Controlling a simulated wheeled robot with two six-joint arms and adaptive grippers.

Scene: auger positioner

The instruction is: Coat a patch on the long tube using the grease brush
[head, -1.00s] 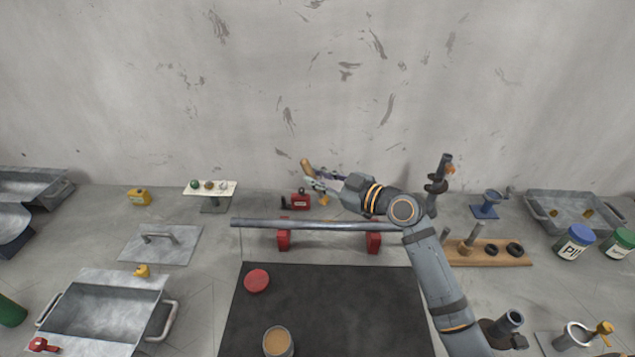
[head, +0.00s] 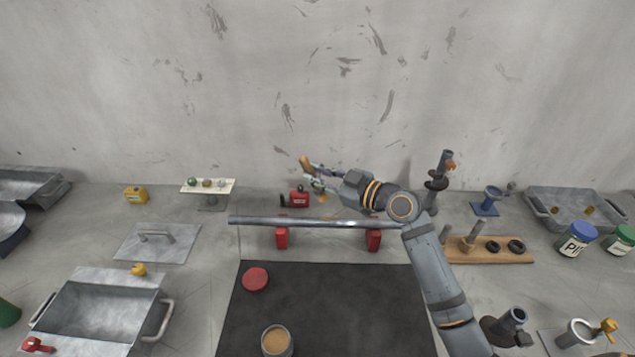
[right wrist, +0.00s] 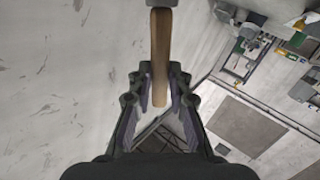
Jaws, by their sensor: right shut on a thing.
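The long tube (head: 300,221) is a grey metal bar lying level across two red supports (head: 282,237) in the head view. My right gripper (head: 318,175) is above and behind the tube, apart from it. It is shut on the grease brush, whose wooden handle (head: 305,162) sticks up to the left; the handle also shows between the fingers in the right wrist view (right wrist: 160,55). The brush's bristle end is too small to tell clearly. An open pot of tan grease (head: 277,341) stands on the dark mat (head: 340,300). My left gripper is not in view.
A red lid (head: 256,279) lies on the mat. A small red box (head: 299,199) stands behind the tube. A wooden board with rings (head: 490,250) is at the right, a metal tray (head: 105,305) at the left. Much of the mat is clear.

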